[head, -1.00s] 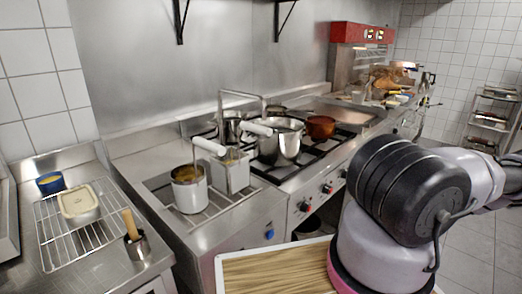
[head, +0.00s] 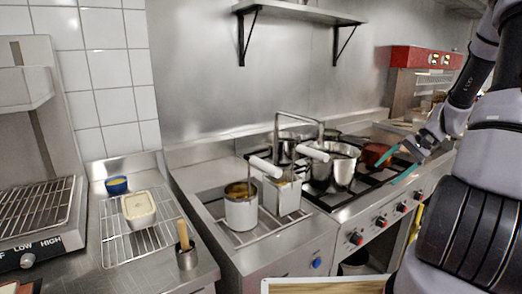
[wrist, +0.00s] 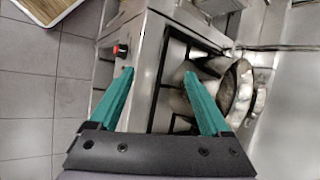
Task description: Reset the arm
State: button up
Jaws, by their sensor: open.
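My gripper (head: 401,163) is at the right of the head view, in front of the stove and close to its front edge. Its two teal fingers are spread apart with nothing between them. In the wrist view my gripper (wrist: 155,85) also shows open and empty, with the stove's front edge and a metal pot (wrist: 243,90) beyond the fingers. My arm reaches down to it from the upper right in the head view.
The stove (head: 349,212) carries a steel pot (head: 335,168) and a copper-brown pot (head: 376,154). Left are a fryer with baskets (head: 241,211), a rack with a container (head: 139,209), and a grill (head: 35,215). Tiled floor (wrist: 30,90) is clear.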

jog(key=s+a+r+n+h, duration=0.1)
jog(key=s+a+r+h, duration=0.1)
jog(key=s+a+r, duration=0.3)
jog(key=a+r+n+t+h, duration=0.1)
jog(key=a+r, duration=0.1)
jog(key=r, duration=0.4)
jog(key=s+a+r+n+h, duration=0.1)
jog(key=s+a+r+h, duration=0.1)
jog(key=s+a+r, duration=0.3)
jog(key=s+a+r+n+t, duration=0.1)
jog(key=s+a+r+t, duration=0.3)
jog(key=s+r, duration=0.5)
jog(key=shift+s+a+r, duration=0.35)
jog(key=shift+s+a, duration=0.05)
jog(key=shift+s, duration=0.1)
